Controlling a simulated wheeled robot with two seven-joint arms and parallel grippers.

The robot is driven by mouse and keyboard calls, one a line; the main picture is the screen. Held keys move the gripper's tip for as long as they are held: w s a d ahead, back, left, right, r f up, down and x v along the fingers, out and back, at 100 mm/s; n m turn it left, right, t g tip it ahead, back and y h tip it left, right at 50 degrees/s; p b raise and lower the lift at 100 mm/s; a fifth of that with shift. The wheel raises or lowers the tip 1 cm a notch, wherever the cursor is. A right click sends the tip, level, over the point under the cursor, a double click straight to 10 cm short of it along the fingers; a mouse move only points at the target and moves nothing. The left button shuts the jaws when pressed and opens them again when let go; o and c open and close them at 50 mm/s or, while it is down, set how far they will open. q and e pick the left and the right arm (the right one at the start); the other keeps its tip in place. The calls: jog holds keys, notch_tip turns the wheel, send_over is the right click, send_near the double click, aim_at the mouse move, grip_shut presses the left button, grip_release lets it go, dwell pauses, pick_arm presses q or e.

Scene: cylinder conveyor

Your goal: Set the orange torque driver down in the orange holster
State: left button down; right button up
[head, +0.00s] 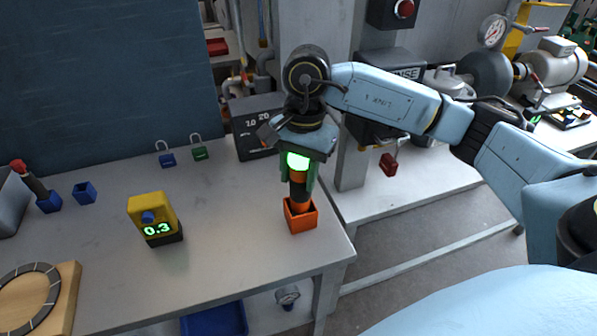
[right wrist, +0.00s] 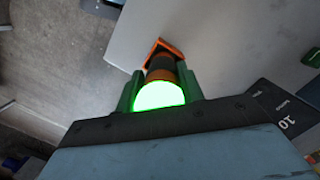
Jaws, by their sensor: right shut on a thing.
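The orange torque driver (head: 299,190) is upright, with a black band and a lit green top. My right gripper (head: 299,175) is shut on its upper part from above. The orange holster (head: 302,220) is a small open box near the table's right edge. The driver's lower end is at the holster's mouth and seems to be inside it; its tip is hidden. In the right wrist view the driver (right wrist: 161,78) sits between green fingers, with the holster (right wrist: 165,46) just beyond it. My left gripper is not in view.
On the grey table (head: 230,220) stand a yellow device reading 0.3 (head: 153,217), a blue holster (head: 84,193), a red-topped driver (head: 33,180) in another blue holster, two padlocks and a wooden ring board (head: 62,300). A dark box (head: 252,125) stands behind my gripper.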

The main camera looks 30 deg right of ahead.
jog(key=shift+r, duration=0.1)
jog(key=o, duration=1.4)
jog(key=shift+c, duration=0.2)
